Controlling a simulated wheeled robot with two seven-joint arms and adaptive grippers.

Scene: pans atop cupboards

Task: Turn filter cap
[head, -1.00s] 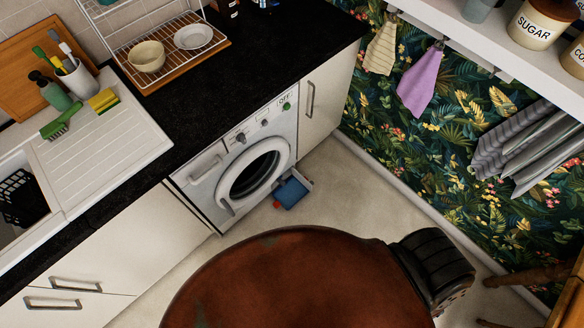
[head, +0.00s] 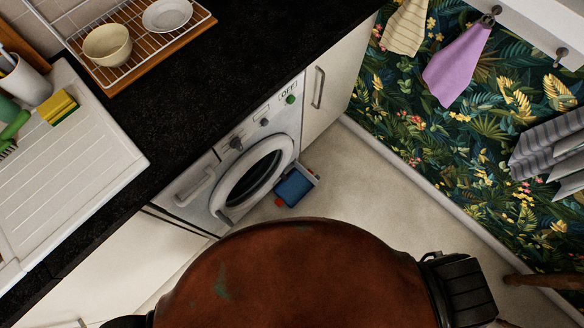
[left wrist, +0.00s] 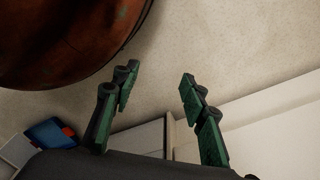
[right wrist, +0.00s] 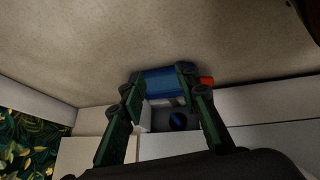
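The filter cap (right wrist: 178,122) is a small round blue piece inside a grey recess low on the washing machine, in the right wrist view. The washing machine (head: 250,165) stands under the counter; the head view does not show the cap clearly. My right gripper (right wrist: 160,76) is open, its fingers spread to either side of the recess in its picture, touching nothing that I can make out. My left gripper (left wrist: 160,73) is open and empty over the pale floor. Neither gripper shows in the head view.
A blue box-like item (head: 295,187) with a red part lies on the floor at the machine's front right; it also shows in the left wrist view (left wrist: 48,133) and right wrist view (right wrist: 165,80). Cupboards (head: 330,85) flank the machine. Floor (head: 390,205) to the right is clear.

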